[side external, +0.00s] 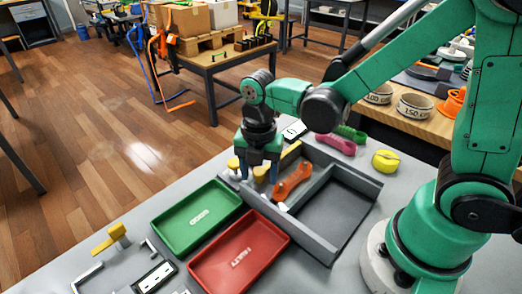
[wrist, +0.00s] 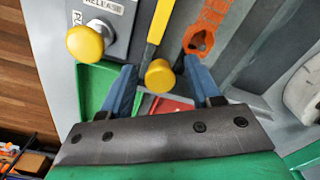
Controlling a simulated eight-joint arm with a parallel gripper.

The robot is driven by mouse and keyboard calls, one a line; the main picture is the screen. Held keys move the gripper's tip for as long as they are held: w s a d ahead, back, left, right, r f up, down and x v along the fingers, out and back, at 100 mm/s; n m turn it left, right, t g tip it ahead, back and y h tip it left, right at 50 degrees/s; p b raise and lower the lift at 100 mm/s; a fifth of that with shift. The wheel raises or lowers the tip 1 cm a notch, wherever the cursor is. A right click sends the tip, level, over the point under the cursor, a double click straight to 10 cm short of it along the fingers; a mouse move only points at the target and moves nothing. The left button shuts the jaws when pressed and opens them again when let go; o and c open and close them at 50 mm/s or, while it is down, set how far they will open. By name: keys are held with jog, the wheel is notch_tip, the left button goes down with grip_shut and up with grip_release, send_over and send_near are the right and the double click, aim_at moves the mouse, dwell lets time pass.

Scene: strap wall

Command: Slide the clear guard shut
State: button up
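My gripper (side external: 259,173) points down at the far left part of the grey divided tray, its blue fingers spread apart. In the wrist view my gripper (wrist: 160,66) has a round yellow knob (wrist: 160,76) between its fingers, with a gap visible on both sides. A yellow bar (wrist: 160,20) lies above that knob in the picture. A grey box (wrist: 119,32) with a label reading in part "RELEASE" carries another yellow knob (wrist: 85,43). I cannot make out a clear guard in either view, nor tell whether the knob belongs to it.
An orange strap (side external: 292,182) lies in the grey divided tray (side external: 318,246), beside my gripper. A green tray (side external: 196,218) marked "GOOD" and a red tray (side external: 238,258) marked "FAULTY" stand in front. A yellow tape roll (side external: 385,161) lies to the right.

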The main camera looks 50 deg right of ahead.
jog(key=shift+r, duration=3)
jog(key=shift+r, duration=0.2)
jog(key=c, duration=0.5)
jog(key=shift+r, duration=2.8)
jog(key=shift+c, duration=0.7)
